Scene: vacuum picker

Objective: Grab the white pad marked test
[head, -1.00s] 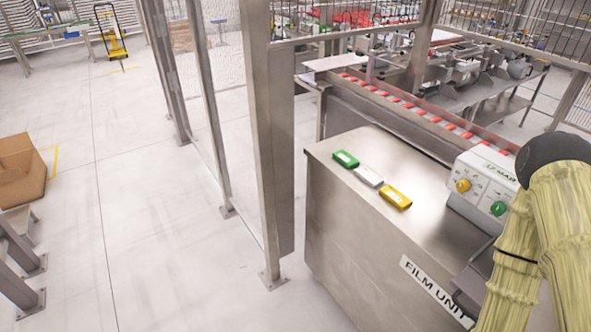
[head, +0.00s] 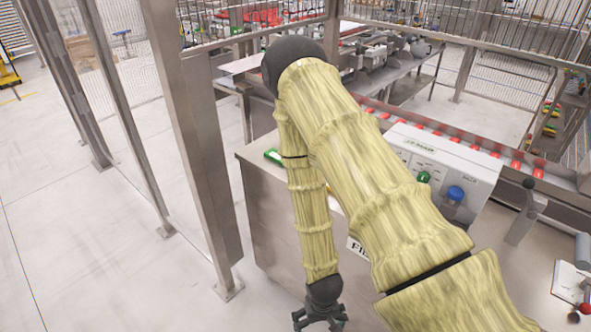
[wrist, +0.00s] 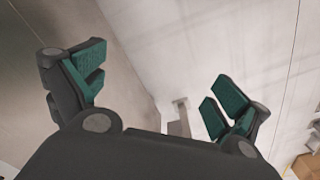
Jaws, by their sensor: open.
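The white pad is hidden behind my arm in the head view now; a second ago it lay between a green and a yellow pad on the metal cabinet top. Part of the green pad (head: 272,156) shows left of my arm. Only a sliver of the yellow pad (head: 335,208) shows between my arm links. My gripper (head: 322,318) hangs low in front of the cabinet (head: 268,215), apart from the pads. In the wrist view, my gripper (wrist: 157,92) is open with nothing between its green-padded fingers. No pad shows there.
A steel fence post (head: 195,130) stands left of the cabinet. A control box (head: 445,170) with knobs sits on the right, before a red-and-white conveyor (head: 475,143). Open floor (head: 75,240) lies at left. A cardboard box (wrist: 306,166) shows in the wrist view's lower right corner.

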